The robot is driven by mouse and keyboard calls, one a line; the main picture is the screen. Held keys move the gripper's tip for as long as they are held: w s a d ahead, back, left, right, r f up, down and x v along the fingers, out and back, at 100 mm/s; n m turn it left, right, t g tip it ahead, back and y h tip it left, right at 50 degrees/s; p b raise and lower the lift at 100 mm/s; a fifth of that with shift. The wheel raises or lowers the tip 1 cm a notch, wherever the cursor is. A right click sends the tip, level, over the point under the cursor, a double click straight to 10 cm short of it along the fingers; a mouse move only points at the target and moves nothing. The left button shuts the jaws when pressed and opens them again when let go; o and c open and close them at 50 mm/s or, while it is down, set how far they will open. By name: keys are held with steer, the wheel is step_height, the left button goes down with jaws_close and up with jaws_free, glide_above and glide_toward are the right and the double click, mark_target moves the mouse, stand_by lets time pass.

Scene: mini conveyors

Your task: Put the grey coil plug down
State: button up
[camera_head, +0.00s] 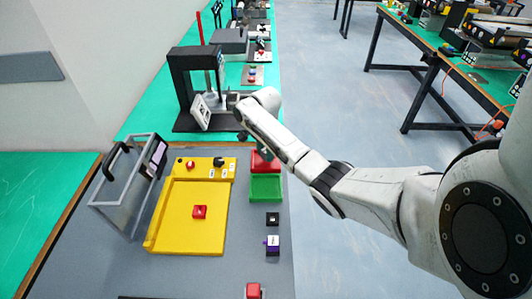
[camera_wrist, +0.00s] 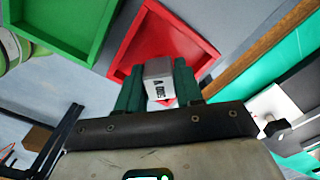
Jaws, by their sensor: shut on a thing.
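The grey coil plug (camera_wrist: 158,82) is a small grey block with a printed white label, seen in the wrist view. My gripper (camera_wrist: 158,76) is shut on it, with a dark green finger on each side. The plug is held over the red tray (camera_wrist: 178,32), beside the green tray (camera_wrist: 60,14); I cannot tell whether it touches the tray floor. In the head view my gripper (camera_head: 263,149) is small at the red tray (camera_head: 271,168), and the plug cannot be made out there. The green tray (camera_head: 265,188) lies just in front of the red one.
A yellow fixture (camera_head: 180,235) bearing a red part (camera_head: 199,212) lies left of the trays, beside a clear-walled cover (camera_head: 130,190). A black press (camera_head: 187,60) stands behind. A black block (camera_head: 272,219) and a dark purple-edged box (camera_head: 272,250) sit in front of the green tray.

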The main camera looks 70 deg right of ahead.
steer(key=shift+f, duration=0.2)
steer(key=o, duration=1.1)
steer(key=shift+r, duration=0.1)
step_height(320, 180, up, 11)
steer(key=shift+f, duration=0.1)
steer(key=shift+r+p, duration=0.45)
steer(key=shift+r, duration=0.3)
